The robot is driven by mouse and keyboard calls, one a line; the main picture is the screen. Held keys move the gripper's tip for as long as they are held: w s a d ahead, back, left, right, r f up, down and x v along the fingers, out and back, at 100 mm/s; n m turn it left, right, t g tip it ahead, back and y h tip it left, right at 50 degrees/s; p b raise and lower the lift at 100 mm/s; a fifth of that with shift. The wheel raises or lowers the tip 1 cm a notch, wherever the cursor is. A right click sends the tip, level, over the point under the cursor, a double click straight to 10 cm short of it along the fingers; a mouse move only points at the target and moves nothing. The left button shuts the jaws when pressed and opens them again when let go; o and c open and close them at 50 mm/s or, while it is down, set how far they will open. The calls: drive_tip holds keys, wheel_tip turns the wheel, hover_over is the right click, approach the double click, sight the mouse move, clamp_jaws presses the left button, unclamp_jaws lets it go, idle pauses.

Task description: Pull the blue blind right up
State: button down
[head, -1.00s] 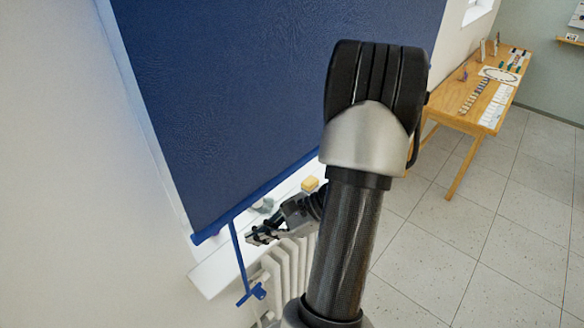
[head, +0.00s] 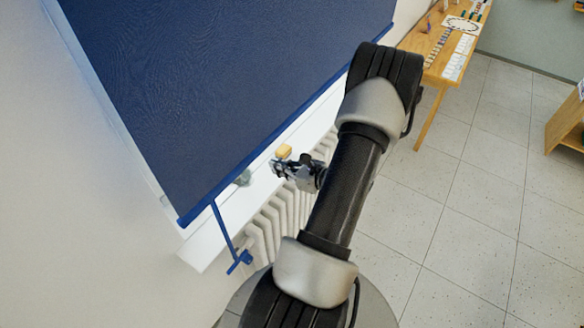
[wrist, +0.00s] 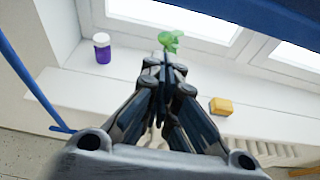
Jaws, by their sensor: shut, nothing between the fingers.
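The blue blind (head: 230,80) hangs over the window, its hem bar (head: 262,157) just above the white sill. A blue pull strap (head: 223,232) hangs from the hem near its left end, with a crossbar handle (head: 240,262) at the bottom, in front of the radiator. In the wrist view, the strap (wrist: 30,75) and its handle (wrist: 68,129) are at the left, and the hem (wrist: 270,15) crosses the top right. My gripper (head: 275,167) is shut and empty by the sill, right of the strap and apart from it; its fingers (wrist: 163,68) point toward the window.
On the sill (wrist: 75,88) are a purple jar (wrist: 102,52), a green object (wrist: 170,41) and a yellow block (wrist: 221,105); the block is close to my gripper. A white radiator (head: 275,220) stands below. A wooden table (head: 435,65) is at the back right, with open floor before it.

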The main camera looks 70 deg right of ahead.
drive_tip(key=r, duration=0.1)
drive_tip(key=w+r+p, duration=0.1)
drive_tip(key=r+p, duration=0.1)
drive_tip(key=shift+w+d+r, duration=0.2)
drive_tip(key=shift+w+r, duration=0.05)
drive_tip(key=shift+r, duration=0.1)
